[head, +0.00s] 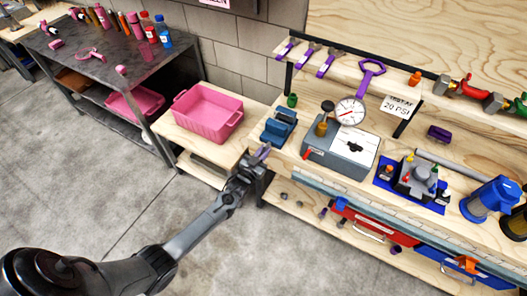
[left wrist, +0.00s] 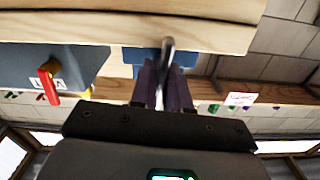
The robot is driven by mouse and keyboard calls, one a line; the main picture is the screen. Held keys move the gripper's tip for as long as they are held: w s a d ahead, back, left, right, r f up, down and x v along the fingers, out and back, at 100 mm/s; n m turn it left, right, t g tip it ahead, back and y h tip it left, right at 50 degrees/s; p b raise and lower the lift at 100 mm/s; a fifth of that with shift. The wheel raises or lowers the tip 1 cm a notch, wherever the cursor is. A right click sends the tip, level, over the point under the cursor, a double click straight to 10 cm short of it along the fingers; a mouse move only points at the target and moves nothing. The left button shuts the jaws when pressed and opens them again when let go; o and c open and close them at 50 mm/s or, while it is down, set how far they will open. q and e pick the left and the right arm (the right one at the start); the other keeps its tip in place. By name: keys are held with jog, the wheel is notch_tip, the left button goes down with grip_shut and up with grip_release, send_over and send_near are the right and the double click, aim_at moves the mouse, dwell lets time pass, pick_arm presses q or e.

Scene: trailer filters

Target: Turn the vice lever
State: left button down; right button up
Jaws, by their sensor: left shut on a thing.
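The blue vice (head: 279,127) stands at the left front corner of the wooden workbench. It also shows in part in the left wrist view (left wrist: 144,56), behind my fingers. My left gripper (head: 263,152) is at the front of the vice, just below it in the head view. In the left wrist view, the vice lever (left wrist: 167,55), a grey metal rod, stands between the fingers of my left gripper (left wrist: 163,80), which is shut on it. The gripper hides most of the lever in the head view. My right gripper is not in view.
A grey box with a pressure gauge (head: 350,110) and a red handle stands right of the vice. A pink bin (head: 207,110) sits on a lower wooden surface to the left. The floor at left is clear.

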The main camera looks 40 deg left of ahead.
pick_arm(q)
jog(key=shift+m, duration=0.7)
jog(key=c, duration=1.2)
grip_release()
jog(key=s+d+p, duration=0.1)
jog(key=s+p, duration=0.1)
jog(key=s, duration=0.8)
jog(key=shift+s+d, duration=0.35)
